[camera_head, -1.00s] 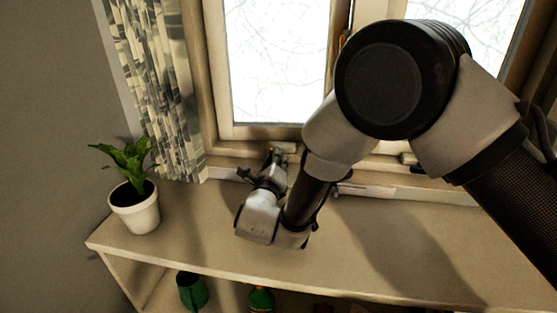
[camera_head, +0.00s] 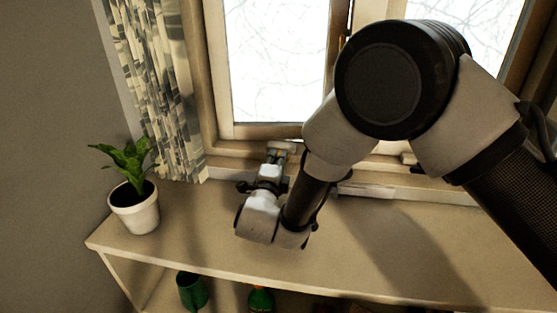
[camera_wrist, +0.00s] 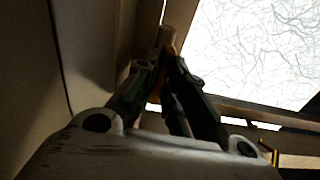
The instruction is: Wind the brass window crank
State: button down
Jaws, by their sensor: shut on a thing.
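The window crank shows in the wrist view as a small brownish knob (camera_wrist: 167,36) with an orange-brass edge, right at my fingertips. My gripper (camera_wrist: 167,58) is shut on it, with the dark fingers close together on either side. In the head view my gripper (camera_head: 276,158) reaches to the window's lower frame, just above the shelf top. The crank's base and most of its arm are hidden behind the fingers there.
The window frame (camera_head: 212,100) rises behind the shelf (camera_head: 190,243). A potted plant (camera_head: 137,207) stands at the shelf's left end, beside a patterned curtain (camera_head: 155,85). Green items sit below. The shelf top between plant and gripper is clear.

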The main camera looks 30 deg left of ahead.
jog(key=shift+s+a+r, duration=0.1)
jog(key=shift+a, duration=0.05)
dwell(0.3)
jog(key=c, duration=1.5)
grip_release()
jog(key=v, duration=1.2)
